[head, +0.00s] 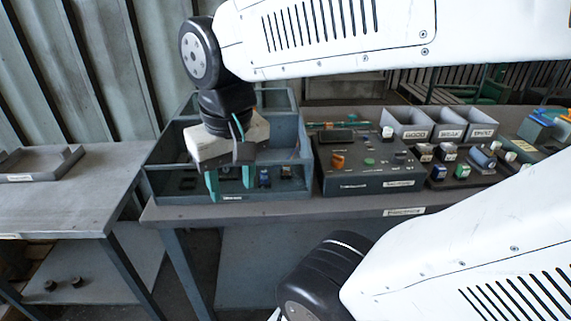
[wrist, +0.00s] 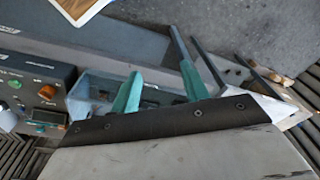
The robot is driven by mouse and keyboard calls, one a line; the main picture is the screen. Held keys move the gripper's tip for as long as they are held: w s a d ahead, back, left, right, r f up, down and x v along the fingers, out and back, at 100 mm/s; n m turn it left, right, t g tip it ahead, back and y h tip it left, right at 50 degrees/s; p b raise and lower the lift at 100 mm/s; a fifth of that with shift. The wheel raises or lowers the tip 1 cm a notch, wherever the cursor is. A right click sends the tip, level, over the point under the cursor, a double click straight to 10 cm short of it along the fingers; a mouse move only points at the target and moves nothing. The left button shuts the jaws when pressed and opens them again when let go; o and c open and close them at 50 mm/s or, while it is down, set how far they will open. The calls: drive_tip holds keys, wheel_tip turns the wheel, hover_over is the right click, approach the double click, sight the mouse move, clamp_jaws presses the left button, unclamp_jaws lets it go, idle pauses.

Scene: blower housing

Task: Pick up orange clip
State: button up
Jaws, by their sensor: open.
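A small orange piece (head: 338,160) sits on top of the dark panel box (head: 352,187) in the head view. It also shows at the left of the wrist view (wrist: 47,91); its shape is too small to tell whether it is the orange clip. My gripper (head: 230,181) points down over the grey open-topped bin (head: 290,195), left of the panel box, with its teal fingers apart and nothing seen between them. The fingers also show in the wrist view (wrist: 160,86). The gripper and arm hide part of the bin's inside.
Several small blocks stand right of the panel box, before three labelled grey bins (head: 450,131). A blue item (head: 264,177) is in the left bin. A second table with a shallow tray (head: 38,165) stands at left, across a gap. The bin walls and frame surround my fingers.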

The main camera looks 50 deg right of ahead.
drive_tip(key=w+d+f+m, duration=0.1)
drive_tip(key=w+d+m, duration=0.2)
drive_tip(key=d+m, duration=0.2)
drive_tip(key=w+d+f+m, duration=0.1)
drive_tip(key=w+d+m, duration=0.2)
drive_tip(key=d+m, duration=0.2)
drive_tip(key=w+d+f+m, duration=0.1)
drive_tip(key=w+d+m, duration=0.2)
drive_tip(key=d+m, duration=0.2)
drive_tip(key=shift+w+d+g, duration=0.15)
drive_tip(key=shift+d+g, duration=0.25)
drive_tip(key=shift+d, duration=0.1)
drive_tip(key=d+f+m, duration=0.1)
drive_tip(key=d+m, duration=0.2)
drive_tip(key=d, duration=0.1)
drive_tip(key=d+f+m, duration=0.2)
drive_tip(key=d+m, duration=0.1)
drive_tip(key=d, duration=0.1)
drive_tip(key=d+f+m, duration=0.2)
drive_tip(key=d+m, duration=0.1)
drive_tip(key=d, duration=0.1)
drive_tip(key=shift+w+d+f, duration=0.15)
drive_tip(key=shift+d+f, duration=0.05)
drive_tip(key=shift+d, duration=0.05)
drive_tip(key=shift+m, duration=0.3)
wheel_tip(320, 180, down, 6)
drive_tip(key=shift+f, duration=0.75)
drive_tip(key=c, duration=0.9)
